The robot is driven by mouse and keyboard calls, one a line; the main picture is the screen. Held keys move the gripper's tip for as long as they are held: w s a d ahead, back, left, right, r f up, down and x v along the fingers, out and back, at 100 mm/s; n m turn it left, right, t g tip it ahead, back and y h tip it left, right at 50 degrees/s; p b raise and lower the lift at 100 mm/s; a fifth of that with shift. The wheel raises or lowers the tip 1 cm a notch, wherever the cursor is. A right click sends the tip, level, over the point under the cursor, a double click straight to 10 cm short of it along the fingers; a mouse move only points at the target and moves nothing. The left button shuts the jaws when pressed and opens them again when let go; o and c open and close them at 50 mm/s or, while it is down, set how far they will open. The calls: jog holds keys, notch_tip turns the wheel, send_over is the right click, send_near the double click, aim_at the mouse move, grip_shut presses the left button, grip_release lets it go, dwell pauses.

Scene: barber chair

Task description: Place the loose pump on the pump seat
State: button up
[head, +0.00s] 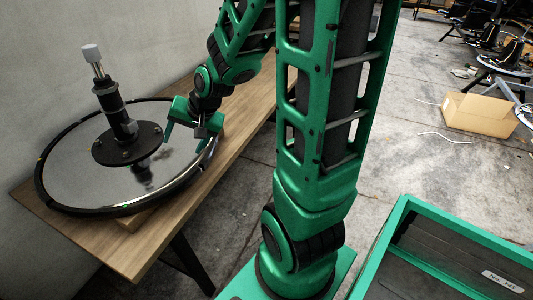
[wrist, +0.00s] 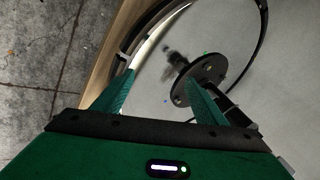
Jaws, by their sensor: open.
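The pump (head: 107,97), a dark cylinder with a silver rod and a pale cap, stands roughly upright on a black round flange (head: 108,151), which looks like the pump seat. Whether it is fully seated I cannot tell. The flange sits on a shiny, dark-rimmed disc base (head: 70,176). My gripper (head: 184,137) is open and empty, low over the disc's right side, apart from the pump. In the wrist view, my gripper (wrist: 160,78) has its right finger partly in front of the pump (wrist: 241,112), which lies outside the jaws beside that finger.
The disc lies on a wooden table (head: 150,244) against a grey wall (head: 90,25). A green-rimmed tray (head: 452,238) is at lower right. A cardboard box (head: 478,113) and chair parts stand on the concrete floor (head: 420,145) beyond. The table's right strip is bare.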

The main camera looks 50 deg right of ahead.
jog(key=s+d+r+n+g, duration=0.2)
jog(key=s+d+g, duration=0.1)
jog(key=s, duration=1)
jog(key=s+d+r+n+g+h, duration=0.1)
jog(key=s+d+r+g, duration=0.1)
jog(key=s, duration=1)
jog(key=shift+s+d+r+n+g, duration=0.4)
jog(key=shift+d+g, duration=0.3)
jog(key=shift+w+f, duration=0.25)
jog(key=shift+w, duration=0.5)
jog(key=shift+c, duration=0.3)
